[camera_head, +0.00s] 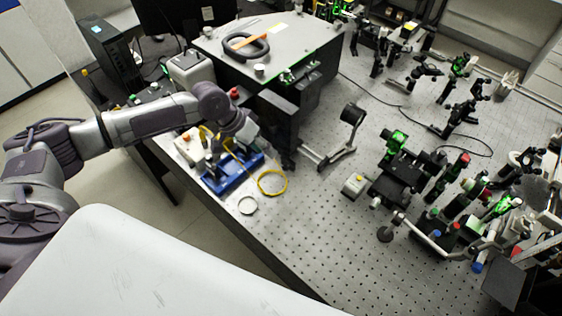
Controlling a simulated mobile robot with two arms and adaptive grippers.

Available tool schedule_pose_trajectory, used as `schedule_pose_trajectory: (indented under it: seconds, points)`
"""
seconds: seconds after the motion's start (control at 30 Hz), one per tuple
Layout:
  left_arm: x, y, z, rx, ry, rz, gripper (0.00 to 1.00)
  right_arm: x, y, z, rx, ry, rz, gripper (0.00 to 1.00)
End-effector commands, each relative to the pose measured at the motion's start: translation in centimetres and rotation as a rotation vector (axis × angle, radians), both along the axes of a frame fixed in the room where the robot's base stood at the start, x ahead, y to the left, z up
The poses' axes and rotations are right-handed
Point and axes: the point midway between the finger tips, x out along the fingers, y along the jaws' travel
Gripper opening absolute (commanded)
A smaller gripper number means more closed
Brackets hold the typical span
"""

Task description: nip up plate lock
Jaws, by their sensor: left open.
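My left arm comes in from the left, and my left gripper (215,152) points down over a blue tray (212,187) near the bench's left edge. Its jaws are open; the fingers are small and partly merge with the items on the tray, so I cannot tell whether they touch anything. I cannot make out a plate lock for certain. A dark stage assembly with knobs (402,176) stands on the perforated bench, well to the right of the gripper. My right gripper is not in view.
A yellow cable loop (272,194) and a small ring (247,206) lie beside the tray. A large grey-topped box (285,48) stands behind. A black round part on an arm (352,114) and crowded optics stand to the right. The bench's (310,222) front middle is clear.

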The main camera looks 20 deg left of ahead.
Motion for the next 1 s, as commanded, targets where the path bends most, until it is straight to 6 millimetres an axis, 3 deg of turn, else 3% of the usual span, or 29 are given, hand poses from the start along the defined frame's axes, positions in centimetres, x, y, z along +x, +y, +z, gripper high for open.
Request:
schedule_pose_trajectory:
  seconds: [0.3,0.5,0.87,1.0]
  points:
    - [1.6,-3.0,-5.6,0.0,0.001,-0.003,0.42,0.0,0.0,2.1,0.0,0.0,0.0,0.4]
    - [2.2,-4.0,-7.7,0.0,0.0,-0.002,0.42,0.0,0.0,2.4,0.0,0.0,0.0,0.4]
    - [2.4,-4.2,-8.4,0.001,-0.001,-0.003,0.42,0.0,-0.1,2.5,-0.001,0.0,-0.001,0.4]
    - [2.4,-4.2,-8.4,0.001,-0.001,-0.003,0.24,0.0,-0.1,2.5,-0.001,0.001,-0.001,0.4]
